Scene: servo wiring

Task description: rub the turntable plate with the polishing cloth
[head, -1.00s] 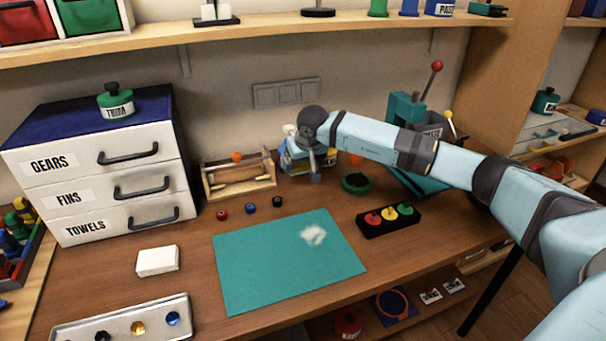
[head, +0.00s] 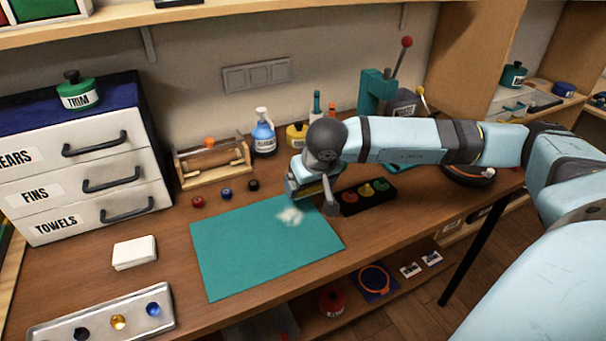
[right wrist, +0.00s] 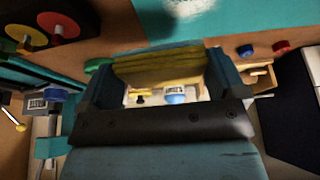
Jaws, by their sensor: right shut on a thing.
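My right gripper (head: 312,192) is over the back right edge of the teal mat, pointing down. It is shut on a yellow polishing cloth (right wrist: 160,66), which spans between its fingers in the right wrist view. In the head view only a thin yellow strip of the cloth (head: 310,188) shows. A dark round plate with a reddish rim (head: 468,176), seemingly the turntable plate, sits at the right end of the bench, partly hidden by my right arm. The gripper is well to its left and apart from it. My left gripper is out of view.
The teal mat (head: 240,255) carries a whitish smudge (head: 290,215). A black tray with coloured discs (head: 367,196) lies right of the gripper. Bottles (head: 263,135) and a lever press (head: 375,95) stand behind. A white block (head: 134,252) lies left.

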